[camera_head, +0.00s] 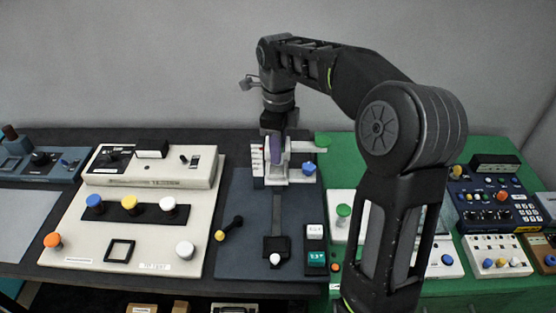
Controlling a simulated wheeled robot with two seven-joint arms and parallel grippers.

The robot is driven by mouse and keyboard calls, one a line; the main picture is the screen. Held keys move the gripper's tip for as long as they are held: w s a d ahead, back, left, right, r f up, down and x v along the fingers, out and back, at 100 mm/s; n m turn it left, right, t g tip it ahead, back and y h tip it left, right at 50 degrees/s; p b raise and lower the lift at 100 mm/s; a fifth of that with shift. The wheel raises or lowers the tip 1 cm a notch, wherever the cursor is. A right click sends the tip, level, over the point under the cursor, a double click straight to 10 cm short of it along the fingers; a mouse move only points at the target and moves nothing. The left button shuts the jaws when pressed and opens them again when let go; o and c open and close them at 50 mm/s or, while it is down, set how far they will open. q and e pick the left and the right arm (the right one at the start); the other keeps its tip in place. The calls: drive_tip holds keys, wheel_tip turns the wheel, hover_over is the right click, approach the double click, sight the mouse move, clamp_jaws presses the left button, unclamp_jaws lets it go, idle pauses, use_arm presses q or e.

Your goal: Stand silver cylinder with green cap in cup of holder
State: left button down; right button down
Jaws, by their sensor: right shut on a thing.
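My right gripper (272,148) reaches down from above at the white stand-like device (298,174) on the dark grey board. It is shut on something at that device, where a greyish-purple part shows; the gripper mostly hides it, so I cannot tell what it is. A green-capped piece (343,211) stands upright on a white panel to the right of the board; whether it is the silver cylinder I cannot tell. No holder cup can be made out clearly. My left gripper is not in view.
A cream panel (75,257) with coloured knobs stands at left. A dark lever (232,224) and a black block with a white knob (275,260) are on the grey board (240,262). Blue and white control boxes (494,244) crowd the green mat at right. My right arm covers part of it.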

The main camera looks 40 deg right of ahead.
wheel_tip(320, 180, down, 3)
drive_tip(key=shift+f+p, duration=0.2)
drive_tip(key=shift+p, duration=0.1)
drive_tip(key=shift+f, duration=0.15)
drive_tip(key=shift+f, duration=0.1)
drive_tip(key=shift+f, duration=0.15)
drive_tip(key=c, duration=1.1)
unclamp_jaws()
drive_tip(key=shift+c, duration=0.2)
